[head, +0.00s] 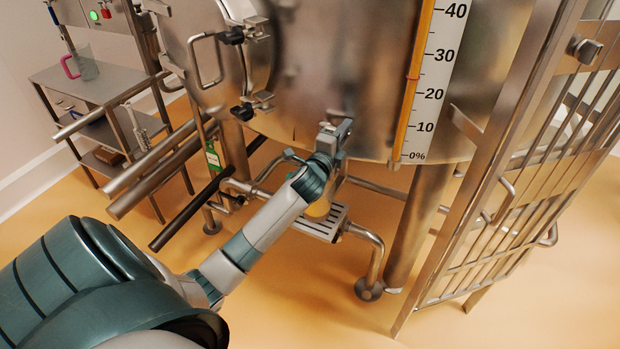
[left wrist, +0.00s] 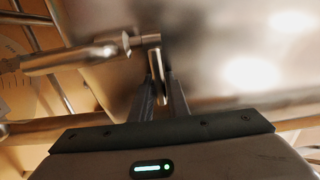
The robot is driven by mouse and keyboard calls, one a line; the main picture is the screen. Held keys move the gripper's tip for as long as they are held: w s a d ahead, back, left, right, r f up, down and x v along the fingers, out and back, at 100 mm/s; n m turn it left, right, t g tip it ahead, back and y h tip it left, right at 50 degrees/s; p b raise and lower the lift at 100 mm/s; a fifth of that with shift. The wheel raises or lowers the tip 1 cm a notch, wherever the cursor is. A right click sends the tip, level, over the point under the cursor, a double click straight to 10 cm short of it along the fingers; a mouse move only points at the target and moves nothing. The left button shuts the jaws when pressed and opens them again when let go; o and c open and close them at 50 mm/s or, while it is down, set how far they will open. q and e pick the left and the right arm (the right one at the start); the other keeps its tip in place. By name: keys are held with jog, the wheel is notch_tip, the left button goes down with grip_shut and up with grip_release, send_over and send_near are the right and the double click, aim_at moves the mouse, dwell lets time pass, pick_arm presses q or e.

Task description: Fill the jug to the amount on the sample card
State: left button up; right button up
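A clear jug with a pink handle (head: 84,66) stands on the steel cart at the upper left. The hopper's outlet valve (head: 335,134) sits low on the tank. My left gripper (head: 325,158) is at this valve. In the left wrist view its fingers (left wrist: 161,98) are close together on either side of the thin metal valve handle (left wrist: 157,66) and look shut on it. My right gripper is out of view.
The tank carries a percent scale (head: 433,75) with a red marker a little above 20. A barred steel gate (head: 510,180) stands at the right. The slotted tray (head: 345,218) and pipes are below the outlet. Steel rails (head: 150,175) run at the left. The front floor is clear.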

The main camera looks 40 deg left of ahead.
pick_arm(q)
jog(key=o, duration=0.4)
jog(key=shift+s+a, duration=0.1)
jog(key=shift+a, duration=0.05)
jog(key=shift+o, duration=0.2)
jog(key=shift+s, duration=0.3)
jog(key=p+v, duration=0.3)
jog(key=v, duration=0.5)
jog(key=shift+s+d, duration=0.2)
jog(key=shift+d, duration=0.05)
